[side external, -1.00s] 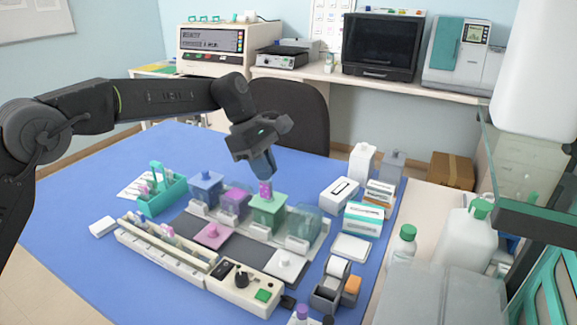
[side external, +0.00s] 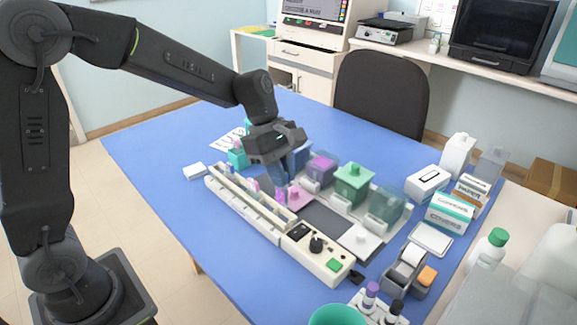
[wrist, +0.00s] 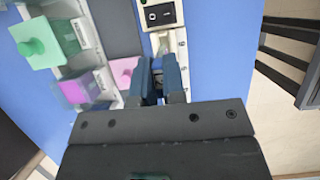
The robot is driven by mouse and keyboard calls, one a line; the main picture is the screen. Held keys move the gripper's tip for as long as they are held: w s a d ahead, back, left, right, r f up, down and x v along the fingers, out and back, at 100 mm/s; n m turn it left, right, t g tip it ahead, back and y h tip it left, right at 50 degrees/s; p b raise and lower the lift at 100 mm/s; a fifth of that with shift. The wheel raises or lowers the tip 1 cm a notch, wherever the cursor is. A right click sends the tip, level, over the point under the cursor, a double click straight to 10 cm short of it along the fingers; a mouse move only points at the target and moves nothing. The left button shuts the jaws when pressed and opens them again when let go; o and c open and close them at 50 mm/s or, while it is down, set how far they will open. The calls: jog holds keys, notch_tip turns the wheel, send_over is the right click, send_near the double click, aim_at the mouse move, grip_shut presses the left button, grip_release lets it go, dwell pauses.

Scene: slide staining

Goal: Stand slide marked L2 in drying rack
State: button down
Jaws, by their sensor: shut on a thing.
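My gripper (side external: 286,184) points down near the back edge of the long white rack (side external: 232,196), beside the pink lid (side external: 297,200). Its blue fingers show in the wrist view (wrist: 158,88), close together. They are shut on a thin slide, which is mostly hidden between them; its L2 mark cannot be read. Several slides with coloured ends stand in the white rack. I cannot tell which of these is the drying rack.
Jars with a purple lid (side external: 322,162) and a green lid (side external: 352,178) stand right of my gripper. A control panel (side external: 318,250) adjoins the white rack. Boxes (side external: 450,212) and bottles stand farther right. The blue table is open at the back.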

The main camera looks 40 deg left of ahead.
aim_at(283, 205)
jog(key=shift+f, duration=3.6)
jog(key=shift+f, duration=0.35)
jog(key=c, duration=1.1)
grip_release()
jog(key=v, duration=1.3)
jog(key=shift+a+r, duration=0.1)
jog(key=shift+r, duration=0.25)
jog(key=s+m+t+y, duration=0.1)
jog(key=s+m+t, duration=0.1)
jog(key=s+m, duration=0.4)
jog(key=s+r+m+t+y, duration=0.1)
jog(key=s+m+y, duration=0.1)
jog(key=s+m, duration=0.4)
jog(key=s+r+m+t+y, duration=0.1)
jog(key=s+m+t, duration=0.1)
jog(key=s+m, duration=0.4)
jog(key=shift+s+r+t+y, duration=0.25)
jog(key=shift+s+t+y, duration=0.05)
jog(key=shift+s, duration=0.25)
